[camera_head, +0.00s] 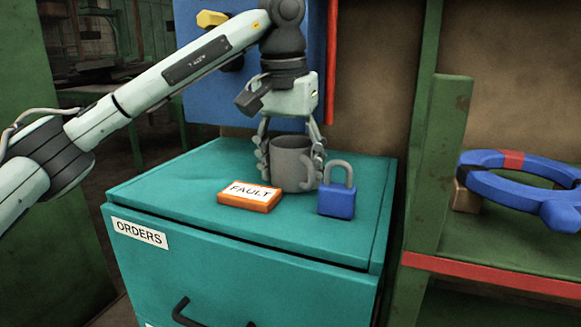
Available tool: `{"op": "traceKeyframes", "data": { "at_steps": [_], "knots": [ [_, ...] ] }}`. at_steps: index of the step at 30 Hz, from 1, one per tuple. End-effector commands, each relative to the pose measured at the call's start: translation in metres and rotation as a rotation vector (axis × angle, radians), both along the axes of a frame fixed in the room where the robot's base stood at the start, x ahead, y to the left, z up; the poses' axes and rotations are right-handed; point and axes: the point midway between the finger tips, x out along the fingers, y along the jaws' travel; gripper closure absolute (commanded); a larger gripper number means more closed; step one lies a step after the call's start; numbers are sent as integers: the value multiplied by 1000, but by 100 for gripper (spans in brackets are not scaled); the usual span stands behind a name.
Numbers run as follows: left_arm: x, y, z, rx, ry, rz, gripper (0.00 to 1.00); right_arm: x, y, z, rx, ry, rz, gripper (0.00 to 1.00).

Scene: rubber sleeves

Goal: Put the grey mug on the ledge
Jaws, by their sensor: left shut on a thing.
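The grey mug (290,162) is upright at the top of the teal cabinet (190,190), towards its back. My left gripper (291,160) points down from above, with its fingers on either side of the mug, shut on it. I cannot tell whether the mug's base touches the cabinet top. The ledge is not clearly identified; a green shelf (470,240) with a red front edge stands to the right of the cabinet. My right gripper is not in view.
An orange block labelled FAULT (249,196) lies in front of the mug. A blue padlock (337,195) stands close at its right. A blue ring-shaped object (490,185) rests on the green shelf. A green post (449,150) rises between cabinet and shelf.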

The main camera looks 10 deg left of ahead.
Motion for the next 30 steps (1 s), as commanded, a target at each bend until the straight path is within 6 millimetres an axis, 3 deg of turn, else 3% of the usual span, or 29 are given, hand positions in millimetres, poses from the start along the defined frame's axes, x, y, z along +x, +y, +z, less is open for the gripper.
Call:
{"op": "traceKeyframes", "data": {
  "at_steps": [1,6,17,24,30],
  "knots": [
    [0,0,-2,0,0,0,36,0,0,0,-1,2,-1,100],
    [0,0,-1,0,1,0,16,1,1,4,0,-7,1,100],
    [0,0,4,0,0,0,16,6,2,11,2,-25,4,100],
    [-5,1,44,0,-5,1,16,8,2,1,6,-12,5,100],
    [-11,3,88,1,-4,1,16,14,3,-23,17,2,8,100]
  ]
}}
